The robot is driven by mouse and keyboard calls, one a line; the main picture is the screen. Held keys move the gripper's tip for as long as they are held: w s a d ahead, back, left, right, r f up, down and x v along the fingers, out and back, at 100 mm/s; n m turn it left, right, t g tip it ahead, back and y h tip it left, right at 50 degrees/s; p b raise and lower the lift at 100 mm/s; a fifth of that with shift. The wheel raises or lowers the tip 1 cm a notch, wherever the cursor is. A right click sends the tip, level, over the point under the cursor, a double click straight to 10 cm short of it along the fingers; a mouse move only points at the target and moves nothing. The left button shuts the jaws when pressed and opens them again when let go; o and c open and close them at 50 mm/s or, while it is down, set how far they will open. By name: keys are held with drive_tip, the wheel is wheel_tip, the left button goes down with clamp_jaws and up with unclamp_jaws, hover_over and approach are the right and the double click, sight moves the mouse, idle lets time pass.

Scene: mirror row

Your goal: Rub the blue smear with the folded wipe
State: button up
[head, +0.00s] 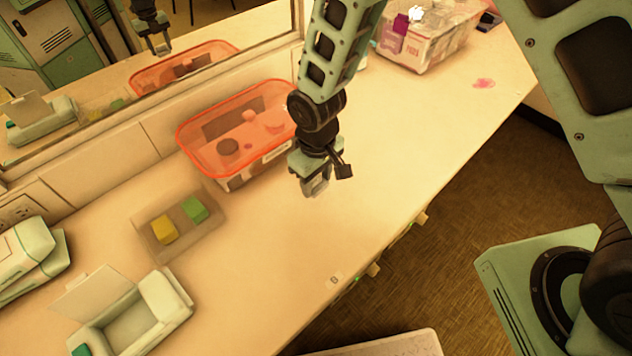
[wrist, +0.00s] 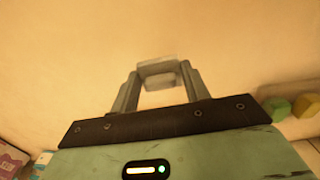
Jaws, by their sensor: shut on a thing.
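My gripper (head: 316,186) hangs over the middle of the counter, right of the orange box, its fingers pointing down. In the wrist view my gripper (wrist: 160,78) is shut on the folded wipe (wrist: 158,68), a small pale grey-white pad held between the fingertips. The pad's height above the counter is hard to tell. No blue smear shows in either view. A pink smear (head: 484,83) lies on the counter at the upper right, apart from my gripper.
An orange-rimmed clear box (head: 187,150) stands close left of my gripper. A shallow tray (head: 160,255) holds yellow and green blocks. An open white case (head: 172,292) is at lower left, a clear bin (head: 440,55) at the back. A mirror (head: 180,40) lines the wall.

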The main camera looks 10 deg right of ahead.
drive_tip(key=shift+r+p, duration=1.05)
drive_tip(key=shift+r, duration=0.7)
